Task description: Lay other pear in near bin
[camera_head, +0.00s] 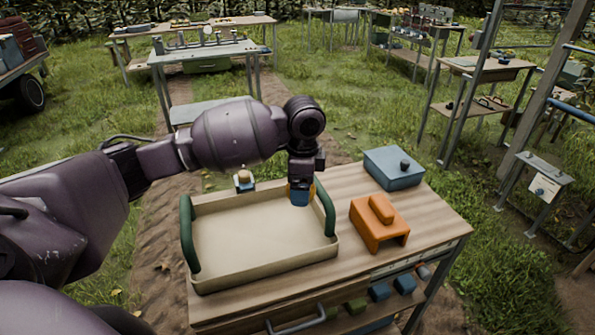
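A cream tray-like bin (262,246) with green handles stands on the wooden table and looks empty. My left gripper (301,194) points down over the tray's far right corner, beside the right green handle. A small yellow-orange patch shows behind its blue fingertips; I cannot tell whether it is a pear or whether the fingers are shut on it. A small round tan thing (244,175) sits just beyond the tray's far edge; it may be a pear, but it is too small to be sure. My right gripper is not in view.
To the right of the tray, an orange block-shaped holder (377,234) and a blue lidded box (395,177) with a dark knob stand on the wooden table (438,220). Blue and green items sit on a shelf below. Other worktables stand farther back on grass.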

